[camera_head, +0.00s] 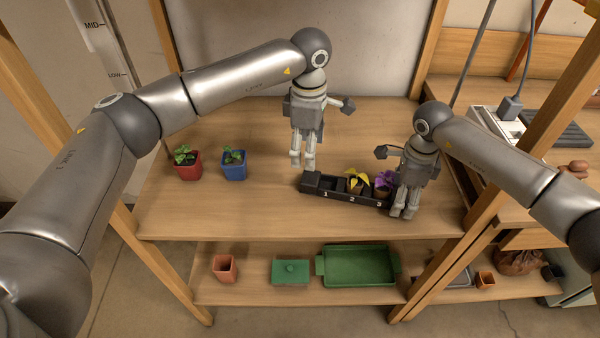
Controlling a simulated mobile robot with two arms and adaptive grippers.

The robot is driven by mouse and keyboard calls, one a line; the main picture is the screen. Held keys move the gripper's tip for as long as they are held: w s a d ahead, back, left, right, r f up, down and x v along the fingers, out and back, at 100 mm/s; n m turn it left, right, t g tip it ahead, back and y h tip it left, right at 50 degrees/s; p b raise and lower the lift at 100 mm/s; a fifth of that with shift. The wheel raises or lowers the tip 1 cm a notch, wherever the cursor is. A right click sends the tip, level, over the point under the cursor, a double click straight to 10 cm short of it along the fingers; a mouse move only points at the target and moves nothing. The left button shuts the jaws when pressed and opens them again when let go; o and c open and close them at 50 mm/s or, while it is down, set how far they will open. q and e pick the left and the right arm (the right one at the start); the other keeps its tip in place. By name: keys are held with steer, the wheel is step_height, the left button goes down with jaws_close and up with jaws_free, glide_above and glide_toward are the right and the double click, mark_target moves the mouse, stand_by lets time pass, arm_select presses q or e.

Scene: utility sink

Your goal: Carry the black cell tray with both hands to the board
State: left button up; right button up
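The black cell tray (340,196) lies on the wooden tabletop, with numbers on its front. Its left cell, marked 1, looks empty. A yellow-leaved plant (356,180) stands in the middle cell and a purple-flowered plant (383,184) in the right one. My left gripper (303,165) is just behind and above the tray's left end, pointing down, apart from it and holding nothing visible. My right gripper (403,212) points down at the tray's right end and hides it; I cannot tell whether it touches. The finger gaps are too small to judge. I cannot identify the board for certain.
A red pot (188,165) and a blue pot (234,168) with seedlings stand at the left of the tabletop. The lower shelf holds a terracotta pot (224,268), a green lidded box (290,271) and a green tray (357,266). The tabletop's front middle is clear.

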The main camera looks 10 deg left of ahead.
step_height(320, 180, up, 12)
stand_by(0.6)
stand_by(0.4)
